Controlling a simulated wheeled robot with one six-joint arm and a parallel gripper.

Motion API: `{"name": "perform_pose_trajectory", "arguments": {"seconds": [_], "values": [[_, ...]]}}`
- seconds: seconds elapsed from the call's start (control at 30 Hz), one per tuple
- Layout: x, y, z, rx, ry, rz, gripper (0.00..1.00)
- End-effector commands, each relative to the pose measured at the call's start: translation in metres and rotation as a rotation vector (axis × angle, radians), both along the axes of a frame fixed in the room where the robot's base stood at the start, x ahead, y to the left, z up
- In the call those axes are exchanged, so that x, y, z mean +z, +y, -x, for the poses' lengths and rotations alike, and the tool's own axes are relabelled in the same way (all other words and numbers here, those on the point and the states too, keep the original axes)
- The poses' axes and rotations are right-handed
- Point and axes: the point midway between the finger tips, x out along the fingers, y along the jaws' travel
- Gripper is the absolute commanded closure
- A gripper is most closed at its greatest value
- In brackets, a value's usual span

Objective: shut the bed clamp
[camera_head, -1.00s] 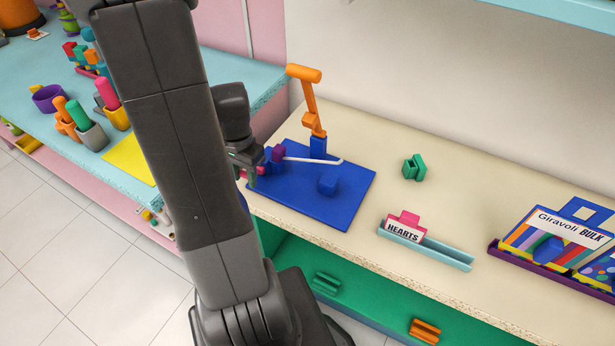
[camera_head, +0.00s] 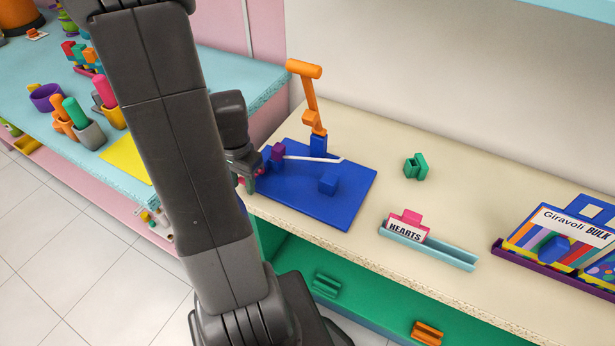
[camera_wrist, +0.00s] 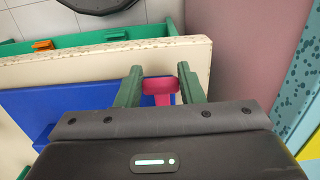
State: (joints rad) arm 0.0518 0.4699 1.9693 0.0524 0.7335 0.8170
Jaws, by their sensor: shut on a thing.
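The blue bed plate (camera_head: 313,202) lies on the beige counter. An orange lever (camera_head: 310,98), which looks like the clamp's handle, stands raised from a blue block (camera_head: 318,146) at the plate's back. A thin white rod (camera_head: 315,159) runs over the plate from a small purple block (camera_head: 278,151) near my gripper. My gripper (camera_head: 256,168) is low at the plate's left edge, partly hidden by my arm. In the wrist view its green fingers (camera_wrist: 160,80) are shut on a pink piece (camera_wrist: 160,86). Whether that piece belongs to the clamp I cannot tell.
To the right are a green holder (camera_head: 415,167), a HEARTS card (camera_head: 404,231) in a rail and a Giravoli box (camera_head: 560,235). A turquoise table (camera_head: 225,75) with tool cups stands left.

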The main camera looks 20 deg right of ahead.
Motion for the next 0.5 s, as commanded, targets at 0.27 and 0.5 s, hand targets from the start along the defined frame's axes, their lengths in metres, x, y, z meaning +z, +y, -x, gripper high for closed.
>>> {"name": "perform_pose_trajectory", "arguments": {"seconds": [0.27,0.5], "values": [[-0.0028,0.0000,0.0005,0.000,0.001,0.000,0.44],[0.0000,0.0000,0.0001,0.000,0.000,0.000,0.44]]}}
